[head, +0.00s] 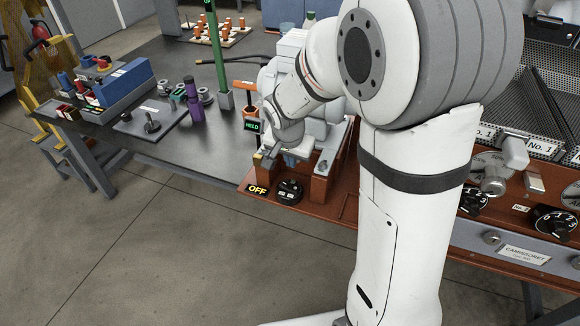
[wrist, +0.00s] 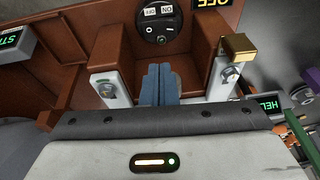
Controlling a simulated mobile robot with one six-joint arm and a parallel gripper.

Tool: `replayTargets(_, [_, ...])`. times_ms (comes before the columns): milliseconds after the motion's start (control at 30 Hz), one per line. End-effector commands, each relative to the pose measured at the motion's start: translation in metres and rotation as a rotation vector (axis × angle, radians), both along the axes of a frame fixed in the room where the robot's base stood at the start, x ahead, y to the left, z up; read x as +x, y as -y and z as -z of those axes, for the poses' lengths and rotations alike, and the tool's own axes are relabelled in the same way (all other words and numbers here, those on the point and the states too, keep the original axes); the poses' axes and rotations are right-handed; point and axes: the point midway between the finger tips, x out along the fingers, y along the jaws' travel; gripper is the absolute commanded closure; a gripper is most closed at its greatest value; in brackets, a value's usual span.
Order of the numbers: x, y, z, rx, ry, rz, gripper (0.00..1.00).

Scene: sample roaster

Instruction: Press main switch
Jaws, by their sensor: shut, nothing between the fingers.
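The main switch is a round black dial (head: 289,191) on the brown panel, beside a lit OFF sign (head: 257,189). In the wrist view the switch (wrist: 158,20) is at the top, with white ON and OFF labels that appear upside down. My gripper (wrist: 161,70) is shut and empty, its two blue-grey fingers side by side and pointing toward the switch. A brown surface shows between the fingertips and the switch, and they look apart. In the head view my wrist is above and behind the switch, and the fingers are hard to make out there.
Two light posts with small knobs (wrist: 110,88) (wrist: 225,80) stand either side of my fingers. A brass block (wrist: 237,47) sits by the right post. A HELD sign (head: 252,126) and a green pole (head: 217,55) are to the left. Open floor lies in front.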

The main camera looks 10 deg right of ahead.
Motion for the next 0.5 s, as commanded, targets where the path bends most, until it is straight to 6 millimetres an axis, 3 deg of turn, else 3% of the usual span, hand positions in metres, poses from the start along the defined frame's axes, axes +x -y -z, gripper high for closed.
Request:
replayTargets(33, [-0.003, 0.0, -0.012, 0.001, 0.004, 0.001, 1.0])
replayTargets(200, [-0.012, 0.0, -0.034, -0.001, 0.001, 0.0, 1.0])
replayTargets(500, [-0.015, 0.0, -0.043, 0.0, -0.001, 0.001, 1.0])
